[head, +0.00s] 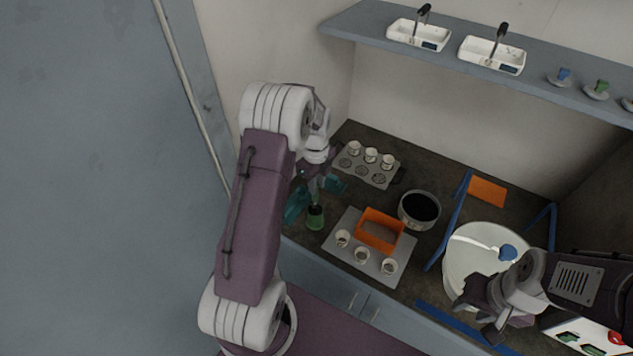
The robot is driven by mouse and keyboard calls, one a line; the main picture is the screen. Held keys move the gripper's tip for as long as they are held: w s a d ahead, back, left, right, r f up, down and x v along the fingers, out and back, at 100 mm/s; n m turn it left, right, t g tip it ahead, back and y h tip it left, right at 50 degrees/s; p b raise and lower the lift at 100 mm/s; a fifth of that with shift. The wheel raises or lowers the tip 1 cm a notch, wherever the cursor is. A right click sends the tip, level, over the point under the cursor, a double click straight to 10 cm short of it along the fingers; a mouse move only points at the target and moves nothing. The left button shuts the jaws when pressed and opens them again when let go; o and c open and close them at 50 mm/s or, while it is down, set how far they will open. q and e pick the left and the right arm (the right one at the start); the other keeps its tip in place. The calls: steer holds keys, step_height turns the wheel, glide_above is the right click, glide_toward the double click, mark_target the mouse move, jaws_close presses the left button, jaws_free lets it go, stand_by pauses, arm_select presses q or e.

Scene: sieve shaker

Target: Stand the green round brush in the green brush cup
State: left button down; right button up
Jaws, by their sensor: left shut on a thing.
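My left gripper (314,186) reaches down at the left end of the counter. It is shut on the green round brush, which is mostly hidden by the gripper. A small dark green cup with a lighter green top (316,217) stands directly below the gripper and looks like the green brush cup. I cannot tell whether the brush is inside the cup or just above it. Teal pieces (297,206) show on both sides of the gripper. My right gripper (478,312) hangs at the right, near the white round basin, with its dark fingers apart and empty.
A grey tray (343,252) holds an orange box (380,230) and small cups. A dark pot (419,209) and a rack of cups (371,164) stand behind. The white basin (460,270) holds a blue-headed tool (507,252). A shelf (450,65) overhangs the back right.

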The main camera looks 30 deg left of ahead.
arm_select(q)
steer(key=c, duration=1.2)
jaws_free()
step_height(320, 180, up, 9)
steer(key=b, duration=0.1)
steer(key=shift+s, duration=0.2)
steer(key=shift+d, duration=0.1)
